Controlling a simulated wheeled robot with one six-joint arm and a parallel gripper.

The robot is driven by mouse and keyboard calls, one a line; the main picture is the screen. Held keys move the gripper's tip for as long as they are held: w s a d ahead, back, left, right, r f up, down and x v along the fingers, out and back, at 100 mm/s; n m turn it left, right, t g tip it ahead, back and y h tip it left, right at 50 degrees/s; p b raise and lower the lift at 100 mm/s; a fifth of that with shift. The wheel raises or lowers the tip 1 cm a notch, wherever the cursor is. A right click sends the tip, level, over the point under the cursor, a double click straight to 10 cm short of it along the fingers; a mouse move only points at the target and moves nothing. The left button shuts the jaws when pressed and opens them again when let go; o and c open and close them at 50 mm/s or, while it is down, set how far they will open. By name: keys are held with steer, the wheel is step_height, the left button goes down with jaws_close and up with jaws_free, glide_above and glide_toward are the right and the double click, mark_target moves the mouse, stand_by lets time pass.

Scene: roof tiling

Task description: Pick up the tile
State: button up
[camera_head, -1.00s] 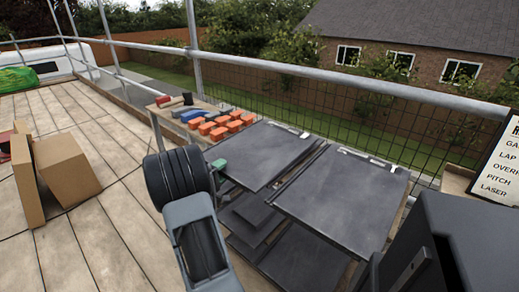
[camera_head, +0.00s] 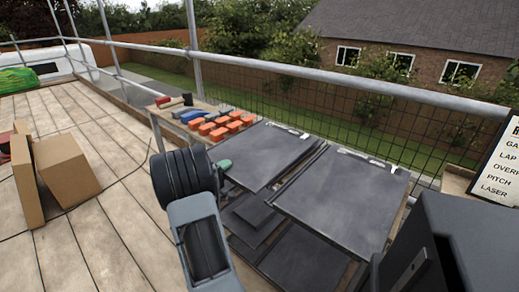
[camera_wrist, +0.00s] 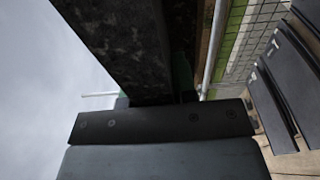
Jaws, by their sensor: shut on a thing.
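In the head view, a dark grey tile (camera_head: 268,155) lies flat at the left of the rack, with a light clip on its far edge. My gripper (camera_head: 224,165) reaches its left edge; only a green fingertip shows past my black wrist. The gripper is shut on this tile. In the wrist view, a mottled dark slab (camera_wrist: 115,40), seemingly the held tile, runs up from my gripper (camera_wrist: 180,85), whose fingers are mostly in shadow. I cannot tell whether the tile is clear of its support.
A second dark tile (camera_head: 345,200) lies close to the right, and more slabs (camera_head: 248,215) are below. Orange blocks (camera_head: 215,128) sit on a bench behind. A metal guardrail (camera_head: 330,75) runs behind the rack. A cardboard box (camera_head: 66,165) stands left on open decking.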

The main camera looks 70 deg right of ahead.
jaws_close()
steer(key=shift+r, duration=0.1)
